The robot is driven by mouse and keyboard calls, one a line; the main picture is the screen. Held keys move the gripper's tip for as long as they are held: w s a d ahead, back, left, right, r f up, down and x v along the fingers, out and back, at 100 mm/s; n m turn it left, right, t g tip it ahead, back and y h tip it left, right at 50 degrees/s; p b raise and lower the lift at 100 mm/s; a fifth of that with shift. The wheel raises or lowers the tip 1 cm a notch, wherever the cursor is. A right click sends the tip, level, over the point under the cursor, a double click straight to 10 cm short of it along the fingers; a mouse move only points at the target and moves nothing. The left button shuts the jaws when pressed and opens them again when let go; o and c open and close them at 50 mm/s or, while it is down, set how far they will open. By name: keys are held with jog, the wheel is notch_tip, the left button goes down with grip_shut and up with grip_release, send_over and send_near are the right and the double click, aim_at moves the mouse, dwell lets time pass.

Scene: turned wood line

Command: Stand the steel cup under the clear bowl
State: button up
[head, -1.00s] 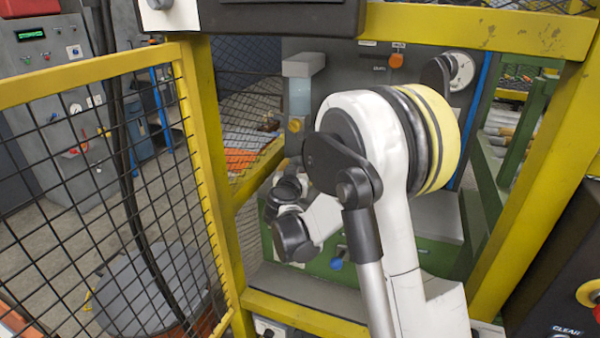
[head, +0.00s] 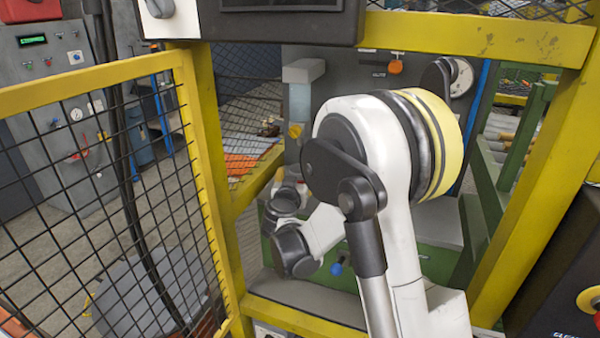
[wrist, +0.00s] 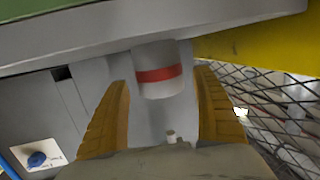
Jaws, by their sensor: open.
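A pale grey cylinder with a red band (wrist: 158,72), apparently the steel cup, shows in the wrist view against a grey ledge (wrist: 120,42). That view looks upside down, so the cup seems to stand on the ledge. My gripper (wrist: 163,95) is open, its orange fingers on either side of the cup's line with gaps; I cannot tell if they reach around it. A translucent bluish cylinder (head: 301,98), apparently the clear bowl, hangs under a grey block in the head view. The cup and my fingers are hidden behind my arm there.
A yellow frame (head: 212,200) and mesh fence (head: 110,200) stand left of my arm; mesh also lies close in the wrist view (wrist: 285,120). A green machine base (head: 425,258) sits behind my arm. A blue knob (wrist: 37,158) is on the grey panel.

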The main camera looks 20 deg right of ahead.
jog(key=s+a+n+g+y, duration=0.2)
jog(key=s+a+y, duration=0.1)
jog(key=s, duration=0.9)
jog(key=s+a+r+n+g+y+p, duration=0.1)
jog(key=s+a, duration=0.5)
jog(key=s, duration=0.6)
jog(key=s+a+r+n+g+y, duration=0.1)
jog(key=s+a+n+g+y, duration=0.2)
jog(key=s, duration=0.9)
jog(key=shift+a+n+y+p, duration=0.35)
jog(key=shift+a+n+y, duration=0.05)
jog(key=shift+a+y, duration=0.55)
jog(key=shift+w, duration=0.1)
